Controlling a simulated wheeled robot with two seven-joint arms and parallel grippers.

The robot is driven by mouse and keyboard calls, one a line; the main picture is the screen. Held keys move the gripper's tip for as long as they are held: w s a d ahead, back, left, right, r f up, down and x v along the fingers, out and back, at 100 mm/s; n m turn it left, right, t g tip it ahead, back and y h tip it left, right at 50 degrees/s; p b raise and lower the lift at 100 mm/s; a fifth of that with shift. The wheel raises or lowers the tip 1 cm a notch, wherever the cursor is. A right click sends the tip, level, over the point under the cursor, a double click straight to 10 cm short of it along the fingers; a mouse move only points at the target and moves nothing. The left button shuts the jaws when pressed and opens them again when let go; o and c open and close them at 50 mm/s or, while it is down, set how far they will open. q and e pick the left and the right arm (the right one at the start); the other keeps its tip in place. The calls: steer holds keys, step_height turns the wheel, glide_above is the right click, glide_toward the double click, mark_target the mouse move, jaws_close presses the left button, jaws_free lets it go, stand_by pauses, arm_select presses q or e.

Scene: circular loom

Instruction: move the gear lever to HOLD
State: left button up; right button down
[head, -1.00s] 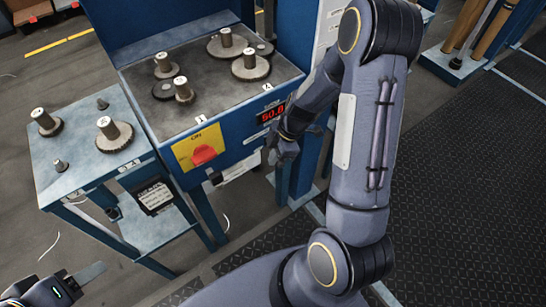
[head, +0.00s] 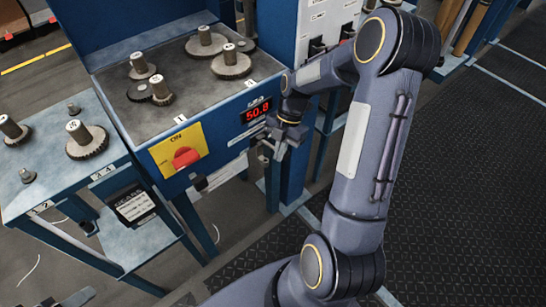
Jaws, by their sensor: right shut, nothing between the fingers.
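A black knob (head: 200,183) hangs under the front of the blue gear cabinet (head: 140,155), below the red switch (head: 186,158) on its yellow plate. It may be the gear lever; its position marks cannot be read. My right gripper (head: 267,157) is shut and empty in front of the cabinet's right end, just below the red digit display (head: 256,112). It is right of the black knob and apart from it. My left gripper barely shows: one grey piece (head: 78,297) is at the bottom left edge, and its jaws cannot be judged.
Several gears on posts, such as one large gear (head: 231,65), stand on the cabinet top. A blue side table (head: 50,170) with more gears is at the left. A blue-grey electrical panel (head: 325,30) rises behind my right forearm. Dark patterned floor (head: 460,200) lies open at the right.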

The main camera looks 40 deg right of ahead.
steer(key=shift+w+d+n, duration=0.1)
steer(key=shift+d+n, duration=0.45)
steer(key=shift+n, duration=0.05)
arm_select(q)
steer(key=shift+f, duration=0.15)
arm_select(e)
steer(key=shift+w+d, duration=0.1)
steer(key=shift+d, duration=0.35)
